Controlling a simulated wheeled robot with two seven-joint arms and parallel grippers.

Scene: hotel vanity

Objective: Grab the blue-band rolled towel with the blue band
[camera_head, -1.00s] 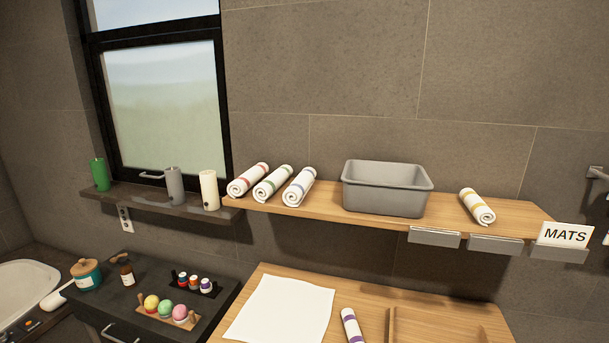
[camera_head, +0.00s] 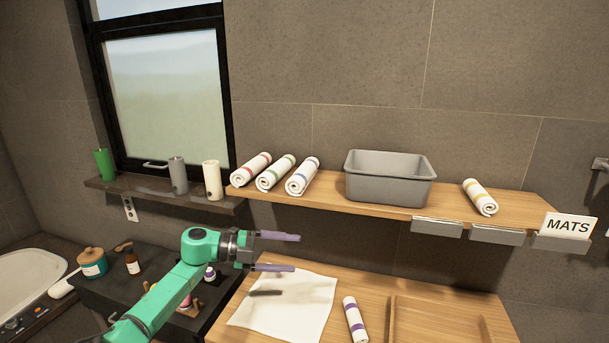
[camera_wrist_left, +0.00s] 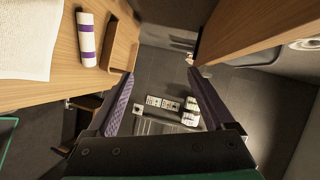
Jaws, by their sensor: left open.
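The blue-band rolled towel (camera_head: 303,176) lies on the wooden wall shelf, rightmost of a group of three white rolled towels, left of the grey bin. My left gripper (camera_head: 297,253) is open and empty, below the shelf and above the white sheet on the counter, lower than the towel and apart from it. In the left wrist view the open fingers (camera_wrist_left: 160,92) have nothing between them, and the blue-band towel cannot be made out there. My right gripper is in neither view.
The red-band towel (camera_head: 250,169) and green-band towel (camera_head: 276,173) lie beside the blue-band one. The grey bin (camera_head: 389,189) and a yellow-band towel (camera_head: 481,197) are farther right on the shelf (camera_head: 345,205). A purple-band towel (camera_head: 355,320) lies on the counter.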

